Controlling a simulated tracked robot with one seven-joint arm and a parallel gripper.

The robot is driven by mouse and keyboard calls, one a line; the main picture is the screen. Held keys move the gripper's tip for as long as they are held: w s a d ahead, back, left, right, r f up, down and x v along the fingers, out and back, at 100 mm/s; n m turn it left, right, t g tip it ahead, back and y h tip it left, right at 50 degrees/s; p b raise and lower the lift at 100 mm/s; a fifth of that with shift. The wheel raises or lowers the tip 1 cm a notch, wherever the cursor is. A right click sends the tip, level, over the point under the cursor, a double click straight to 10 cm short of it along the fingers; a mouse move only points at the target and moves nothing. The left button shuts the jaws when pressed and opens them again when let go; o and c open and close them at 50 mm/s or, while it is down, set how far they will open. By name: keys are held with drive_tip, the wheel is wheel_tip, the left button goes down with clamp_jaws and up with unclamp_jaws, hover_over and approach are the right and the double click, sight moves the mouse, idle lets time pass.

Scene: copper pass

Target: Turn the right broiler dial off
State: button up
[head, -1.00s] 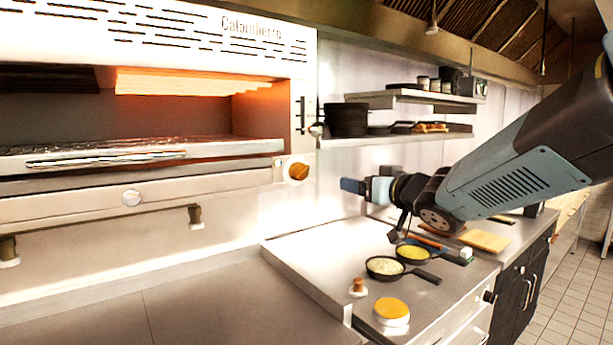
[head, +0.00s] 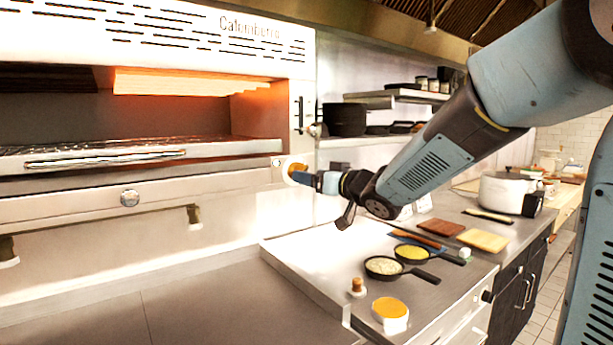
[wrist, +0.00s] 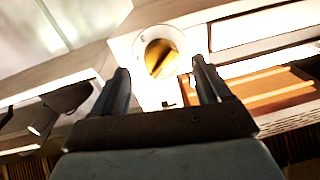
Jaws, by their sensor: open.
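The right broiler dial (head: 294,168) is an orange knob on a pale round base at the right end of the broiler's front. In the head view my gripper (head: 296,176) reaches it from the right and partly covers it. In the wrist view the dial (wrist: 161,58) sits ahead, between and beyond the two open fingertips (wrist: 160,78), with its grip bar slanted. The fingers look apart from the dial, but whether either touches it is hard to tell. The broiler (head: 150,205) glows orange inside on its right side.
A counter with two small pans (head: 384,267), a yellow-topped cup (head: 391,314) and cutting boards (head: 483,240) lies below my arm. A wall shelf (head: 395,97) with dark pots is behind. The steel counter (head: 200,310) under the broiler is clear.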

drive_tip(key=shift+x, duration=1.8)
